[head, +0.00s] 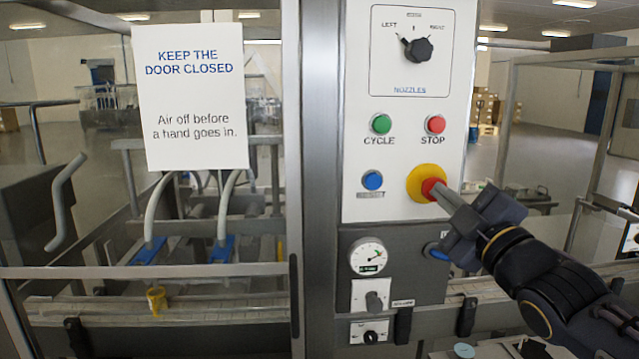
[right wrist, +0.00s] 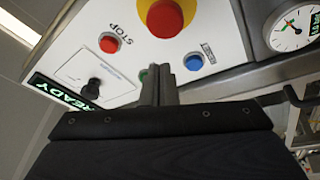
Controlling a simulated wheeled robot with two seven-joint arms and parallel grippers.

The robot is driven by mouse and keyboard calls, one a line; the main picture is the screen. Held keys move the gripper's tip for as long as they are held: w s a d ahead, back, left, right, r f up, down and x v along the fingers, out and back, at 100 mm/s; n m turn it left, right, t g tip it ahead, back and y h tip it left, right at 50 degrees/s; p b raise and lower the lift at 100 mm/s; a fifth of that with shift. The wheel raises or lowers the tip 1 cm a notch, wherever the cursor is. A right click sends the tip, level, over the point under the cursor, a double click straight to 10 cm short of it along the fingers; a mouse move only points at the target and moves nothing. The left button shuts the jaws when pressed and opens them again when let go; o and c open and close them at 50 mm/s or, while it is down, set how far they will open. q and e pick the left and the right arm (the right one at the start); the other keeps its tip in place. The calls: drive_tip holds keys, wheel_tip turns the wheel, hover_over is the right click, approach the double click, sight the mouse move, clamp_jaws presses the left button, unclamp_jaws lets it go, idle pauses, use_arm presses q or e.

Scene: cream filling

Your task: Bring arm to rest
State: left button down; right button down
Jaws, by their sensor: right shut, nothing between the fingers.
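My right gripper (head: 442,194) comes in from the right in the head view, in front of the white control panel (head: 390,150). Its fingers are shut with nothing between them. The fingertips overlap the edge of the red mushroom button (head: 430,187) on its yellow ring; I cannot tell whether they touch. In the right wrist view the shut fingers (right wrist: 158,72) point at the panel. There the red mushroom button (right wrist: 165,17) lies beyond the tips, clear of them, and a green button is partly hidden behind them. My left gripper is not in view.
The panel carries a green CYCLE button (head: 381,124), a red STOP button (head: 435,124), a blue button (head: 372,180) and a selector knob (head: 417,49). A pressure gauge (head: 369,256) sits below. A door with a sign (head: 190,97) stands left. A metal frame (head: 597,140) stands right.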

drive_tip(key=s+d+f+m+g+h, duration=0.2)
drive_tip(key=s+f+m, duration=0.15)
drive_tip(key=f, duration=0.25)
drive_tip(key=s+d+f+m+g+h, duration=0.2)
drive_tip(key=f+m, duration=0.2)
drive_tip(key=f, duration=0.2)
drive_tip(key=s+a+f+m+g+y, duration=0.1)
drive_tip(key=s+a+f+m+g, duration=0.1)
drive_tip(key=s+f, duration=0.4)
drive_tip(key=s+a+f+m+g+y, duration=0.1)
drive_tip(key=s+a+f+m+g, duration=0.1)
drive_tip(key=s+f+m+g, duration=0.2)
drive_tip(key=s+a+f+m+g, duration=0.2)
drive_tip(key=s+f+m+g, duration=0.1)
drive_tip(key=s+f, duration=0.7)
drive_tip(key=shift+f+g+y, duration=0.4)
drive_tip(key=shift+f+g, duration=0.4)
drive_tip(key=shift+f, duration=0.15)
idle(1.7)
